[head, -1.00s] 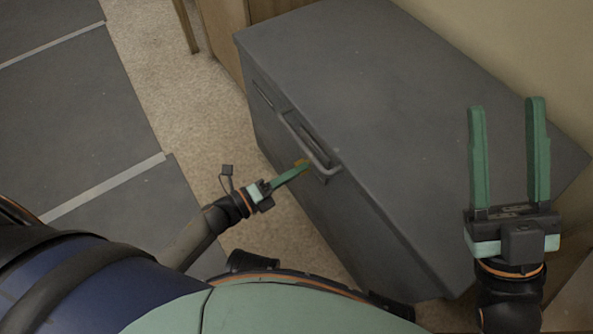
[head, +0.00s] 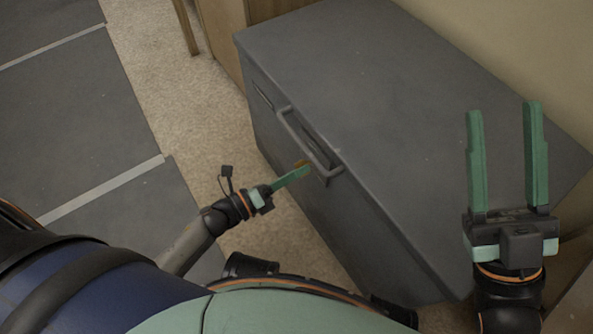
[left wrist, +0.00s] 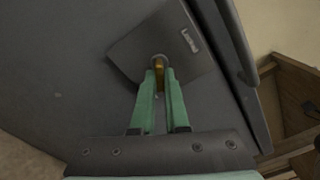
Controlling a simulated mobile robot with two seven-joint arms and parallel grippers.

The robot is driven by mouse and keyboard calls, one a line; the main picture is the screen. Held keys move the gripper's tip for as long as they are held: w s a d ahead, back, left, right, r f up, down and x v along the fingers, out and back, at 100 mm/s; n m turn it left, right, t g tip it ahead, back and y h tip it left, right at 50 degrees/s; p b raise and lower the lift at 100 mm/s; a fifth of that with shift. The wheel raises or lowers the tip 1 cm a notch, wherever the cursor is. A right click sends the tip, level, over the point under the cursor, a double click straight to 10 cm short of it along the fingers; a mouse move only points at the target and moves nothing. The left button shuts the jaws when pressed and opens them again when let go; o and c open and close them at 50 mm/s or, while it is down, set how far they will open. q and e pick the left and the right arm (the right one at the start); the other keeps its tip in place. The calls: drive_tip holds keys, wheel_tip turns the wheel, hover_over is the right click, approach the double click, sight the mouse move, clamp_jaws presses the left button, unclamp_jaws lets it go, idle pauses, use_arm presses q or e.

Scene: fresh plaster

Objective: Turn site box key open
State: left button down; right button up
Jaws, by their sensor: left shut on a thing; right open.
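The grey site box (head: 400,80) stands in front of me with its lid down. A square lock plate (left wrist: 135,50) is on its front, with a small label (left wrist: 188,40) whose text is hard to read. My left gripper (head: 300,170) is shut on a brass key (left wrist: 158,66), which is at the plate's keyhole. The key also shows as a small orange-brown patch in the head view (head: 301,163). The fingers hide part of the key and keyhole. My right gripper (head: 507,115) is open and empty, above the box's right end.
A grey bar handle (head: 290,127) sticks out from the box front close to my left gripper. Wooden furniture (head: 222,40) stands behind the box at the left. A wall is at the right. Speckled floor (head: 170,75) and grey mats (head: 75,100) lie to the left.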

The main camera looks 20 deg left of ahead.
use_arm(q)
drive_tip(key=c, duration=0.9)
unclamp_jaws()
drive_tip(key=p+v, duration=0.2)
drive_tip(key=v, duration=1)
drive_tip(key=shift+s+a, duration=0.2)
drive_tip(key=shift+a, duration=0.05)
